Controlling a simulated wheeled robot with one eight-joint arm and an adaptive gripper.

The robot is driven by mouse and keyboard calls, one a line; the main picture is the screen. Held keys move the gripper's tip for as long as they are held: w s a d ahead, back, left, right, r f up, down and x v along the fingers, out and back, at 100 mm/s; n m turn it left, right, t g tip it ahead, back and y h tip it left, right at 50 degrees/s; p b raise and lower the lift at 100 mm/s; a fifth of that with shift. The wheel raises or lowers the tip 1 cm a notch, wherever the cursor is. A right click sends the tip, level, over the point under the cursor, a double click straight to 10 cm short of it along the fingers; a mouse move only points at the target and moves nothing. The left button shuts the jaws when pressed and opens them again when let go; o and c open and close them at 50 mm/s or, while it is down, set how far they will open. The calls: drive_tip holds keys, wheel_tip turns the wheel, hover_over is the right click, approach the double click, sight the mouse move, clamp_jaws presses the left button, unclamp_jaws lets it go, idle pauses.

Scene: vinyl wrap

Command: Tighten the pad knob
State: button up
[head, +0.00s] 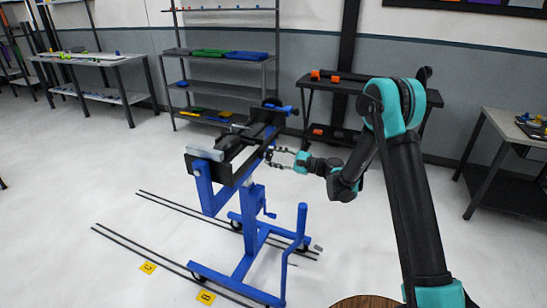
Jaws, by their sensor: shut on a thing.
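A blue stand (246,215) with a long black upper frame (245,148) stands in the middle of the head view. A light grey pad (205,153) sits at the near left end of the frame. My teal and black arm reaches in from the right. My gripper (273,158) is at the right side of the frame, below its upper edge. Its thin fingers are shut on the small pad knob there. The knob is mostly hidden between the fingertips and too small to make out clearly.
Black rails (150,255) run along the floor beside the stand, with yellow floor markers (205,297) near them. A shelf rack (215,85) and a dark table (335,82) stand behind. Another table (512,130) is at the right.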

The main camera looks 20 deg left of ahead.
drive_tip(key=m, duration=0.4)
drive_tip(key=shift+f, duration=0.1)
drive_tip(key=shift+s+m, duration=0.15)
drive_tip(key=shift+m, duration=2.05)
drive_tip(key=o, duration=1.1)
drive_tip(key=shift+o, duration=0.2)
drive_tip(key=shift+d, duration=0.1)
drive_tip(key=s+d, duration=0.1)
drive_tip(key=d, duration=1.1)
